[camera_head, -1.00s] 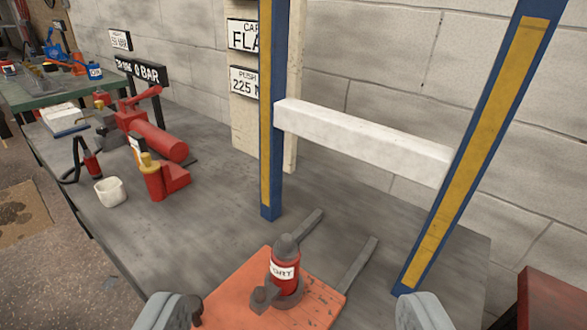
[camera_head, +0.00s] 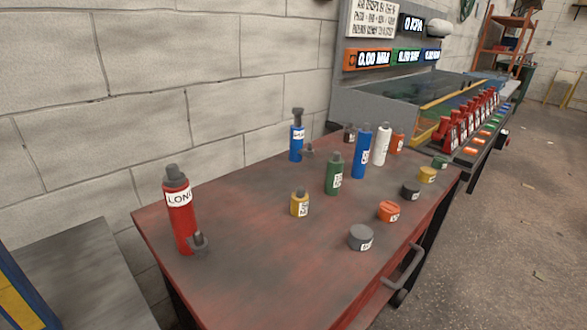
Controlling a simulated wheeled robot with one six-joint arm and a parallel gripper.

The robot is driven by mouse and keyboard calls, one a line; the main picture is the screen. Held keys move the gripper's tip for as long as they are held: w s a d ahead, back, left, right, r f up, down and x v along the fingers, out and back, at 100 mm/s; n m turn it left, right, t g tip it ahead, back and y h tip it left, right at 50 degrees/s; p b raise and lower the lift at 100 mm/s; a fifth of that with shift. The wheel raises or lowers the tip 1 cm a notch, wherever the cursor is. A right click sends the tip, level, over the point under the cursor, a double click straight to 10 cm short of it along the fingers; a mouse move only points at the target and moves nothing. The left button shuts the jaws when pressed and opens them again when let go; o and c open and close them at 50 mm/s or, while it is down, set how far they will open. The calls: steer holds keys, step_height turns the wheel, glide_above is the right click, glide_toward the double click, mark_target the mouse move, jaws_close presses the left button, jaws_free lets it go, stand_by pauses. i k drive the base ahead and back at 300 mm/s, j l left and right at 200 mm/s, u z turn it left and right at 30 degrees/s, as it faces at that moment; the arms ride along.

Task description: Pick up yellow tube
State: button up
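A short yellow tube (camera_head: 299,205) with a dark cap and a white label stands upright on the red-brown table (camera_head: 235,285), near its middle. A low yellow piece (camera_head: 427,174) sits farther back to the right. A green tube (camera_head: 334,176) stands just behind and right of the yellow tube. My gripper is not in view.
A tall red tube (camera_head: 180,212) stands at the left of the table. Blue tubes (camera_head: 296,140) (camera_head: 360,155), a white tube (camera_head: 381,147), a grey puck (camera_head: 360,238) and an orange piece (camera_head: 388,211) stand around. The table's front left is clear.

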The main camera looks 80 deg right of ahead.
mark_target(300, 199)
steer(key=z, duration=2)
steer(key=u, duration=2.15)
steer(key=z, duration=2.15)
